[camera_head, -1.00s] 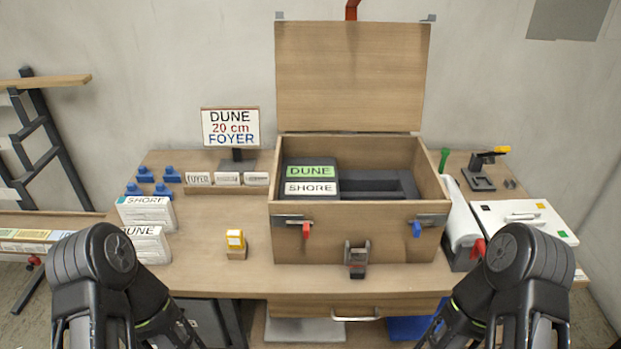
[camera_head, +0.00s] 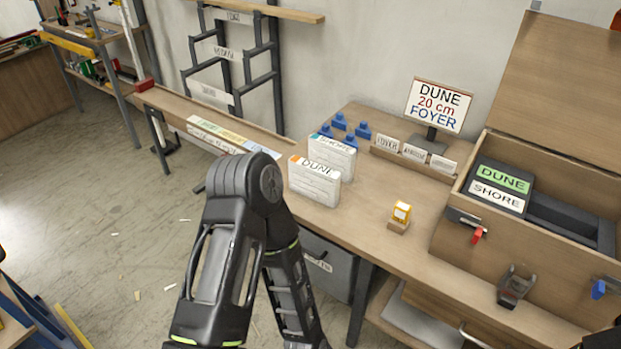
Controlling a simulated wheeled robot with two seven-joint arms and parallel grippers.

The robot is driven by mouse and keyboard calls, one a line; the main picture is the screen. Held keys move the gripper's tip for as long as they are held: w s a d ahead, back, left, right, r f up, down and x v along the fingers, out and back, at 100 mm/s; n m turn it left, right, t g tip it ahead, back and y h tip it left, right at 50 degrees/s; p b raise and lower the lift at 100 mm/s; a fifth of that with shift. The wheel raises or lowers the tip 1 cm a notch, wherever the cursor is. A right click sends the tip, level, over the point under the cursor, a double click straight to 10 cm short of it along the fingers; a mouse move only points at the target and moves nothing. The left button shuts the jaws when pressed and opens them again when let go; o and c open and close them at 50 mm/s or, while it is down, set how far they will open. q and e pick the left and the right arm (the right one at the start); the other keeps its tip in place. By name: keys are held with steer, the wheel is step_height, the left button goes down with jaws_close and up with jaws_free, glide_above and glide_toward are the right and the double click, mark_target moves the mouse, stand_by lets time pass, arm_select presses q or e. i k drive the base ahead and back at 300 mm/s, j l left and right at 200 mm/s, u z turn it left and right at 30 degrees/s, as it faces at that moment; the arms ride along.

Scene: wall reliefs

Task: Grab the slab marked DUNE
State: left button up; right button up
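The white slab marked DUNE (camera_head: 314,181) stands upright at the left front edge of the workbench, with an orange patch on its top edge. A similar white slab marked SHORE (camera_head: 332,156) stands just behind it. A sign (camera_head: 439,105) reads DUNE, 20 cm, FOYER. My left arm rises at the lower middle, left of the slabs, with its elbow near the DUNE slab in the picture; its gripper is out of view.
An open wooden case (camera_head: 532,211) on the right holds dark foam with DUNE and SHORE labels. Blue pegs (camera_head: 340,122) and a small yellow item (camera_head: 401,213) stand on the bench. A rack (camera_head: 230,60) and a long narrow bench (camera_head: 205,119) are at the left. Open floor lies left.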

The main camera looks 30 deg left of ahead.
mark_target(313, 180)
steer(key=u, duration=0.9)
